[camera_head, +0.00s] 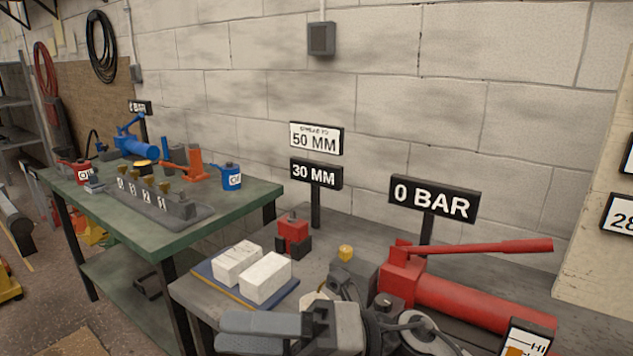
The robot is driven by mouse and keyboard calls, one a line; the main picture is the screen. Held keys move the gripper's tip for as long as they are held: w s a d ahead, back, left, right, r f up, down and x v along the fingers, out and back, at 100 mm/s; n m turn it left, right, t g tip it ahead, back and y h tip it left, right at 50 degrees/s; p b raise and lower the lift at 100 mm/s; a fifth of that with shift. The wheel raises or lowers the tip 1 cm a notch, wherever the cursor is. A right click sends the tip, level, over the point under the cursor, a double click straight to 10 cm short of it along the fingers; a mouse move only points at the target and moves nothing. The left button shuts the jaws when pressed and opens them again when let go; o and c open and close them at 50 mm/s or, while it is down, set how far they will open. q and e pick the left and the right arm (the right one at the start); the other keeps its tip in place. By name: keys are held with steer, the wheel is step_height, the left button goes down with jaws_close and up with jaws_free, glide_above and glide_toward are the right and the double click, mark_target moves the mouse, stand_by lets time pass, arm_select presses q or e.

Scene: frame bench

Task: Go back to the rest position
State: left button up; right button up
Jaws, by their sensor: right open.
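My right gripper (226,333) is at the bottom middle of the head view, low in front of the near grey bench (200,291). Its two grey fingers point left and are open, with nothing seen between them. My right arm behind it covers part of the bench. The lower edge of the picture cuts off part of the gripper. My left gripper and left arm are not in view.
A red hand pump (455,300) stands at the right. A red block (292,232) and a sign reading 0 BAR (434,198) are behind. A green bench (215,232) holds tools.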

steer(key=w+d+f+m+t+h+p, duration=0.1)
steer(key=w+d+f+m+t+h, duration=0.35)
steer(key=m+t, duration=0.85)
steer(key=w+d+f+m+t+h, duration=0.2)
steer(key=d+f+m+t+h, duration=0.45)
steer(key=m, duration=1.15)
steer(key=s+d+f+m+g+h, duration=0.2)
steer(key=s+d+f+m, duration=0.3)
steer(key=f, duration=0.3)
steer(key=s+d+f+m+g+h+p, duration=0.1)
steer(key=s+d+f+m+g+h, duration=0.2)
steer(key=s+f, duration=0.4)
steer(key=shift+d+f+m+h, duration=0.7)
steer(key=shift+d+f+m, duration=0.2)
steer(key=shift+m, duration=0.2)
